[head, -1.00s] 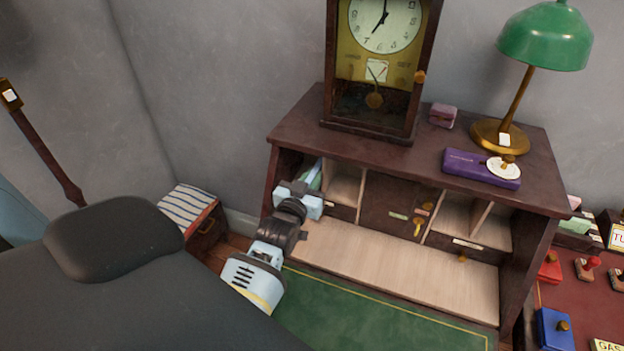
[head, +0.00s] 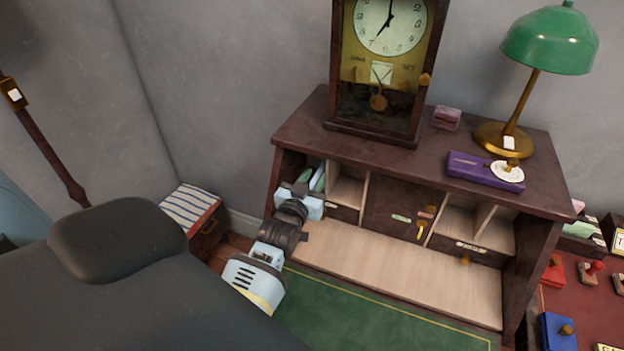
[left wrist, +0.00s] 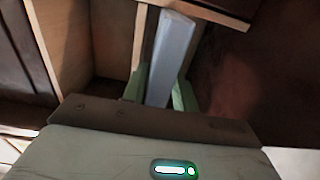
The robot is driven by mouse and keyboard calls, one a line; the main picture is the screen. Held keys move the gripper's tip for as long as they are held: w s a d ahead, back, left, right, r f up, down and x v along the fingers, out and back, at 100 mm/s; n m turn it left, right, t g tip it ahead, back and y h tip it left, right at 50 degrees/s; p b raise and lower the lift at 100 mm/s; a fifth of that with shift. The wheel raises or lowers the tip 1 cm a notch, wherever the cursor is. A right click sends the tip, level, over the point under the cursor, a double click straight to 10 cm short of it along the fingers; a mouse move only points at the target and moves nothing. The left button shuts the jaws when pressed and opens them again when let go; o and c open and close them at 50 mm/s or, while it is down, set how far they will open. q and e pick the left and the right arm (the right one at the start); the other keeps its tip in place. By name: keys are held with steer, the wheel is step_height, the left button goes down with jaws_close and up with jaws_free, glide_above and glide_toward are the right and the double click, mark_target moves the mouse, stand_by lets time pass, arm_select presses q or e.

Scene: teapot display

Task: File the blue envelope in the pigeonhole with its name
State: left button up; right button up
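The wooden desk (head: 420,170) has a row of pigeonholes under its top. My left gripper (head: 311,194) is at the mouth of the leftmost pigeonholes. Just beyond it a pale blue and green strip (head: 319,178) stands upright in the opening. In the left wrist view a pale blue-grey slab (left wrist: 170,60), apparently the blue envelope seen nearly edge-on, stands between wooden dividers straight ahead of the gripper. Green pieces (left wrist: 184,96) flank its near end. Whether the fingers press on it is unclear. No name label is readable. My right gripper is out of view.
A clock (head: 385,70), a purple box (head: 484,168) and a green lamp (head: 548,40) stand on the desk top. The pale wooden writing surface (head: 400,267) and green mat (head: 370,318) are clear. A striped-top box (head: 190,208) is at left, stamps at right.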

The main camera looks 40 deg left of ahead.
arm_select(q)
steer(key=shift+s+d+f, duration=0.2)
steer(key=shift+d, duration=0.25)
steer(key=v, duration=0.7)
steer(key=shift+s+a+r, duration=0.25)
steer(key=shift+a, duration=0.05)
steer(key=shift+a, duration=0.1)
